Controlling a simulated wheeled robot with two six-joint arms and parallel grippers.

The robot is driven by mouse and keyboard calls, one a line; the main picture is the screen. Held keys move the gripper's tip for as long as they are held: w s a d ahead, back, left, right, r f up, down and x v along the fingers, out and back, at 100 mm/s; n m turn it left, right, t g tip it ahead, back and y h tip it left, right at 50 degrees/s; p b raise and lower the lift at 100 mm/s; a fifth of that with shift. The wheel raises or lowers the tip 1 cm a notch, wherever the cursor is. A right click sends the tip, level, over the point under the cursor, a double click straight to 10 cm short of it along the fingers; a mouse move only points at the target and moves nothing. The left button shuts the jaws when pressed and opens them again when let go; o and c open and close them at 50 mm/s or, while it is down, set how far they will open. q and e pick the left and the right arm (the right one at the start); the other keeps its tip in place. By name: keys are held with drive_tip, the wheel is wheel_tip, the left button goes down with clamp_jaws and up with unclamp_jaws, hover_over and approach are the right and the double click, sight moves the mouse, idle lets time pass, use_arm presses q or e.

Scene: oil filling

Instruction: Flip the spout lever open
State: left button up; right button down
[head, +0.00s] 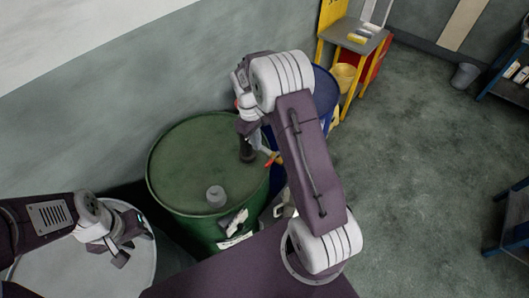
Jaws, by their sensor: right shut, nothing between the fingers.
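The green drum (185,165) stands in the middle, with a grey cap (216,194) on its lid. At the lid's right edge is a dark upright fitting (247,152). Beside it is a small spout with a red and yellow lever (273,158). My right gripper (246,128) is just above the fitting, partly hidden by its own arm. It is shut and empty, and I cannot tell whether it touches the lever. My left gripper (127,242) is at lower left, over a pale round drum top (75,270), with its fingers apart and nothing seen between them.
A blue drum (323,97) stands behind my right arm. A yellow and grey stand (355,38) with a yellow bucket (344,76) is at the back. A grey bin (465,76) and blue shelving (515,88) are at right. The floor between is clear.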

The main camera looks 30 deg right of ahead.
sight(272, 160)
drive_tip(key=shift+s+d+f+p, duration=0.3)
drive_tip(key=shift+s+f, duration=0.25)
drive_tip(key=shift+f, duration=0.15)
drive_tip(key=shift+s+d+f+p, duration=0.2)
drive_tip(key=shift+s+f+p, duration=0.15)
drive_tip(key=shift+s+f, duration=0.3)
drive_tip(key=shift+s+d+f+p, duration=0.3)
drive_tip(key=shift+s+f, duration=0.2)
drive_tip(key=shift+f, duration=0.2)
drive_tip(key=shift+a, duration=0.1)
drive_tip(key=shift+s+n, duration=0.15)
drive_tip(key=shift+n, duration=0.25)
